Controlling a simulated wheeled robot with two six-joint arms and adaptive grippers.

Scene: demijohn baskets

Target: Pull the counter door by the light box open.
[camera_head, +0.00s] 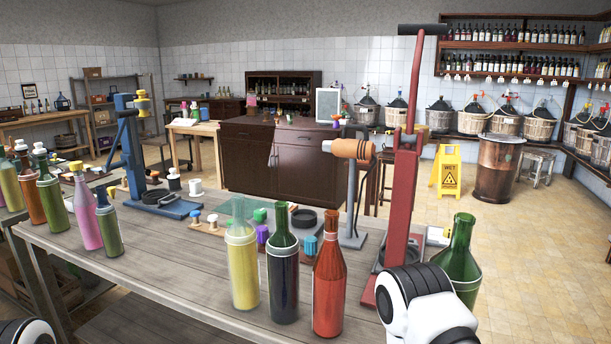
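The dark brown wooden counter (248,130) stands across the room, beyond the workbench. A pale framed panel (328,104), which looks like the light box, stands upright at the right end of its top. The counter's front door panel (305,165) below that end looks closed, flush with the front. White and black parts of my arms show at the bottom left and bottom right edges. Neither gripper shows.
A grey workbench (180,270) with bottles, a blue corking press (130,150) and a red press (400,190) fills the foreground. A yellow wet-floor sign (447,172) and a copper-brown barrel (497,165) stand right of the counter. Tiled floor (540,240) is clear at right.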

